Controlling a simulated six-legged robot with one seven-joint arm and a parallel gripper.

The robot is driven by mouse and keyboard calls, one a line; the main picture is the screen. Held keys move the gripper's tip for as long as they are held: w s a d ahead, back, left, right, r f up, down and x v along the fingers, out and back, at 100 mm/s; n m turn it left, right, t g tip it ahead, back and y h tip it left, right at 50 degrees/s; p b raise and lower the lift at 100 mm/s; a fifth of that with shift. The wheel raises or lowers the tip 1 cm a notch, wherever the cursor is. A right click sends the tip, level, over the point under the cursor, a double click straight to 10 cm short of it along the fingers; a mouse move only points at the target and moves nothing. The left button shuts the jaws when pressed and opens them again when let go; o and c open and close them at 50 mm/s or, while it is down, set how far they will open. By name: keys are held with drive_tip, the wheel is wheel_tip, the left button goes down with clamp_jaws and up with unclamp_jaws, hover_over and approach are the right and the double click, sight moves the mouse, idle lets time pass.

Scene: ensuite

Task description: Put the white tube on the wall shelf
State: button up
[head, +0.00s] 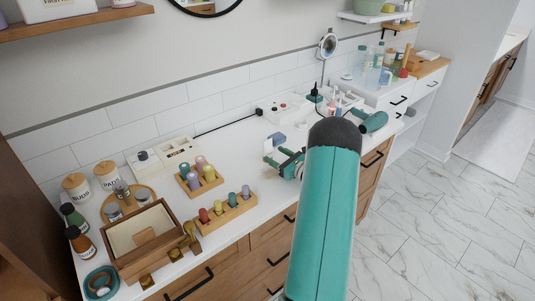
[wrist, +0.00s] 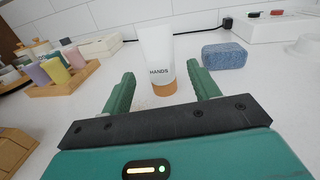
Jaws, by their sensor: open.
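The white tube (wrist: 157,52), lettered HANDS with an orange-brown cap at the bottom, stands upright on the white counter in the wrist view. My gripper (wrist: 160,78) is open, its green fingers pointing at the tube, one to each side of it; I cannot tell whether the tube is fully between them. In the head view my gripper (head: 281,161) is low over the counter, partly hidden by my arm. A wooden wall shelf (head: 85,22) is at the upper left, and a white wall shelf (head: 370,18) at the upper right.
A blue textured block (wrist: 224,56) sits right of the tube. Wooden racks of coloured bottles (head: 226,212) stand to the left, near an open wooden box (head: 125,268). Open counter lies around the gripper.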

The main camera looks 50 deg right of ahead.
sight(268, 143)
drive_tip(key=w, duration=0.5)
drive_tip(key=shift+r, duration=0.1)
drive_tip(key=c, duration=1.2)
drive_tip(key=shift+r, duration=0.45)
wheel_tip(268, 143, up, 2)
drive_tip(key=shift+r, duration=0.25)
drive_tip(key=s+r, duration=0.2)
drive_tip(key=s+d+r, duration=0.1)
drive_tip(key=s+r, duration=0.2)
drive_tip(key=shift+d+r, duration=0.2)
drive_tip(key=shift+r, duration=0.1)
drive_tip(key=s+r, duration=0.1)
drive_tip(key=s, duration=0.2)
drive_tip(key=s+d+r, duration=0.1)
drive_tip(key=s, duration=0.1)
drive_tip(key=s+d+r, duration=0.1)
drive_tip(key=s+r, duration=0.1)
drive_tip(key=s, duration=0.1)
drive_tip(key=shift+s+d, duration=0.1)
drive_tip(key=shift+s, duration=0.2)
